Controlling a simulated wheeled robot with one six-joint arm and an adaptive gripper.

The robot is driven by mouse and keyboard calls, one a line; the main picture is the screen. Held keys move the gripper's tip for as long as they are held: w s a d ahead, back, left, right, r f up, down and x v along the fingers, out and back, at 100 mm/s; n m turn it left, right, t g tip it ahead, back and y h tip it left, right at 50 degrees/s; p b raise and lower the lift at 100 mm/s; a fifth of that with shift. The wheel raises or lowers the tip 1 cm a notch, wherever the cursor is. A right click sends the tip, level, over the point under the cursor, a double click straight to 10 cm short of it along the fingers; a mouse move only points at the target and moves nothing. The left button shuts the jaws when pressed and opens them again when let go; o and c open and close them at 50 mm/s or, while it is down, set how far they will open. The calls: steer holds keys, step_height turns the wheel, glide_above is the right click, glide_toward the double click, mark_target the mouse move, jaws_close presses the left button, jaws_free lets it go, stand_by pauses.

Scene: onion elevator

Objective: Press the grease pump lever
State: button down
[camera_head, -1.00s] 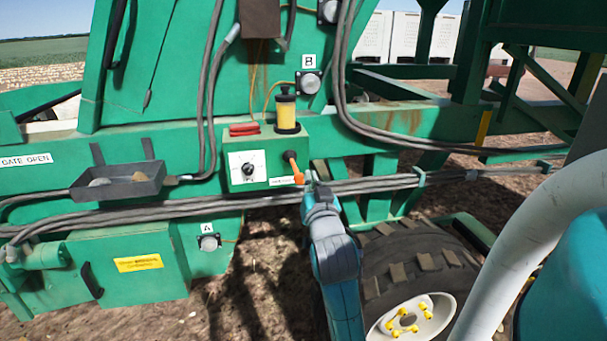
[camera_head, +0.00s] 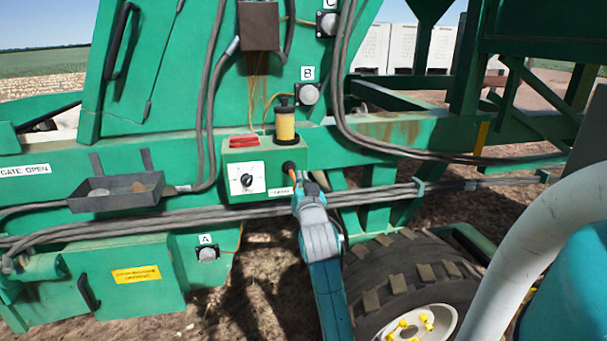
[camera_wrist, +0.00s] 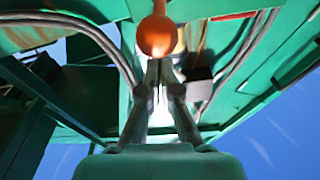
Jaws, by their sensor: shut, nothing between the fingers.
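The grease pump is a green box with a white dial (camera_head: 246,178) and a yellow reservoir with a black cap (camera_head: 285,124). Its lever, with a black pivot and orange handle (camera_head: 292,176), comes out of the box's right side and points down. My gripper (camera_head: 302,180) is at the lever's lower end and partly hides it. In the wrist view, the lever's round orange knob (camera_wrist: 157,36) is large and close, just above and in front of my shut, empty fingers (camera_wrist: 160,70). I cannot tell whether they touch.
Dark hoses (camera_head: 375,196) run along the green frame behind my gripper. A large tyre (camera_head: 400,285) stands below right. A grey tray (camera_head: 115,190) holding small objects hangs at the left. A red item (camera_head: 243,141) lies on the pump box.

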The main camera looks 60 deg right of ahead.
steer(key=shift+a+f, duration=0.15)
steer(key=shift+f, duration=0.4)
steer(key=shift+f, duration=0.15)
